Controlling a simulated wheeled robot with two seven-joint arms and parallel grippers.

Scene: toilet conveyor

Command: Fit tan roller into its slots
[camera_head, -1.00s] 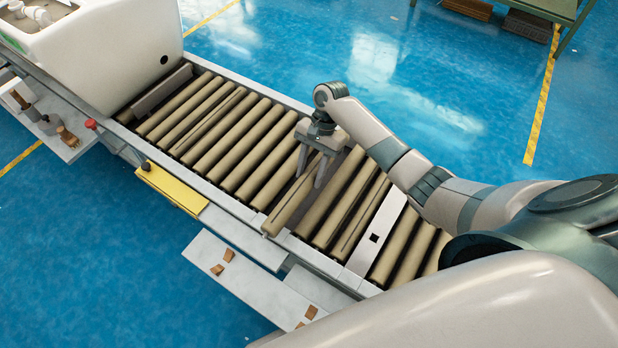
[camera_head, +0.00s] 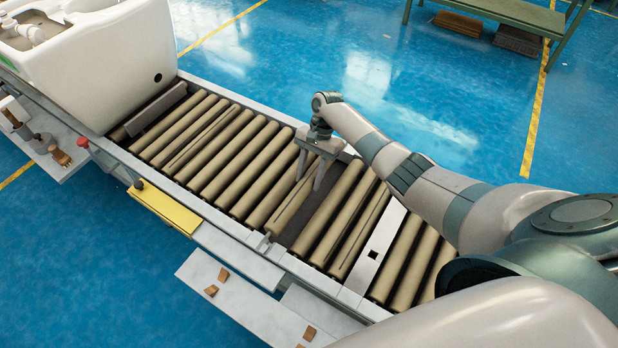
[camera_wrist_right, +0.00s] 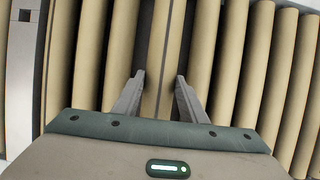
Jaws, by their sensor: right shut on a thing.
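The tan roller (camera_head: 287,212) lies along the conveyor between my right gripper's fingers, roughly parallel to the other rollers. Its near end is at the near side rail (camera_head: 262,243), where the slot lies; I cannot tell whether the end is seated. My right gripper (camera_head: 311,182) is shut on the roller toward its far half, coming from above. In the right wrist view the roller (camera_wrist_right: 163,60) runs between the two fingertips. The far end is hidden by the gripper and wrist. A dark gap (camera_head: 306,212) lies on its right side. My left gripper is out of view.
Other tan rollers (camera_head: 232,160) lie on both sides. A white plate with a square hole (camera_head: 381,243) crosses the conveyor to the right. A white toilet (camera_head: 115,75) stands at the left end. A yellow block (camera_head: 165,207) and shelf (camera_head: 230,290) line the near side.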

